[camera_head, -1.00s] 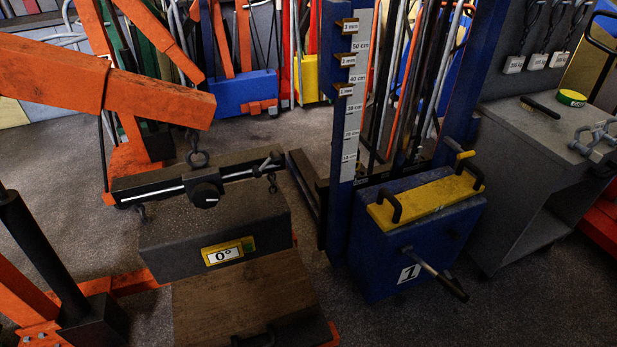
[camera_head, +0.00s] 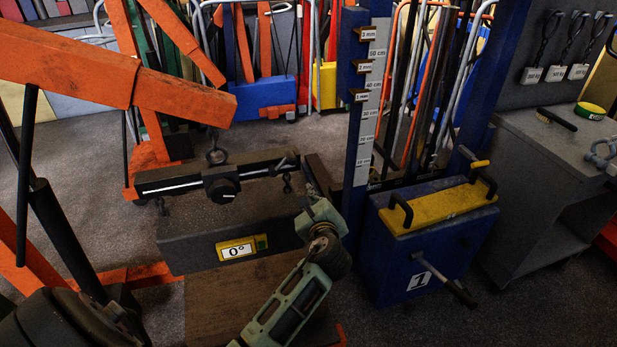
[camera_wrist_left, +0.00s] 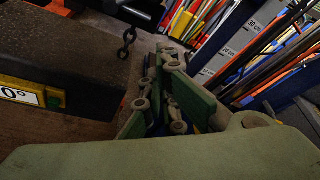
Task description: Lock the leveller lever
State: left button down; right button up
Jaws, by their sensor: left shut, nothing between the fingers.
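The leveller (camera_head: 160,186) is a dark horizontal bar with a pale rod along it and a round black knob (camera_head: 222,190) at its middle. It hangs beneath a ring under the orange crane arm. A small lever-like piece shows at its right end, but I cannot tell its lock state. My left gripper (camera_head: 318,212), pale green-grey, is shut and empty. It is to the right of and below the bar's right end, apart from it. In the left wrist view the closed fingers (camera_wrist_left: 168,70) point away, right of a hanging chain (camera_wrist_left: 128,40). My right gripper is out of view.
A dark block with a yellow 0° label (camera_head: 240,248) is below the bar. The orange crane arm (camera_head: 165,100) crosses the upper left. A blue box with yellow top (camera_head: 440,212) and a blue upright with a scale (camera_head: 375,100) stand right of my gripper.

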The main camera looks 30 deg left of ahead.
pick_arm(q)
jog(key=w+a+p, duration=0.2)
jog(key=w+a, duration=0.3)
jog(key=a, duration=0.2)
jog(key=shift+w+a+r, duration=0.2)
jog(key=shift+w+a, duration=0.05)
jog(key=shift+w, duration=0.15)
dwell(0.3)
